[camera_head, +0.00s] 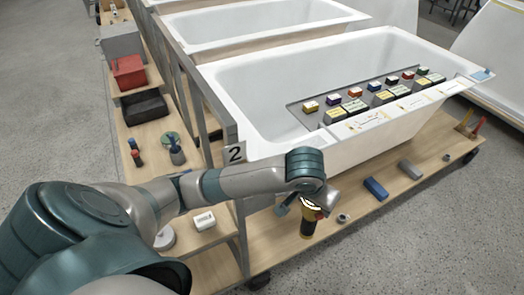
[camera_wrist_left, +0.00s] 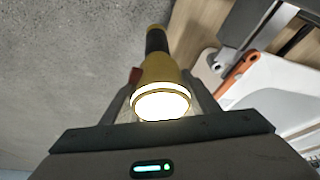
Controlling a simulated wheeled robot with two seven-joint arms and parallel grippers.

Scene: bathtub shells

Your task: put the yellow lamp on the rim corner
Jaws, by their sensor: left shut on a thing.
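The yellow lamp (camera_head: 312,212) has a black handle and a bright lit face. It hangs with the handle down over the wooden lower shelf, in front of the white bathtub shell (camera_head: 350,150). My left gripper (camera_head: 320,200) is shut on the lamp's yellow head. In the left wrist view, the lamp (camera_wrist_left: 165,72) sits between the two fingers (camera_wrist_left: 160,100), lit face towards the camera. The tub's right front rim corner carries a light blue item (camera_head: 483,75). The lamp is apart from the rim. My right gripper does not show.
A dark tray (camera_head: 297,107) with several small coloured blocks and labels lies across the tub. A blue block (camera_head: 375,189) and a grey block (camera_head: 411,169) lie on the shelf. Red-handled tools (camera_head: 470,129) lie at right.

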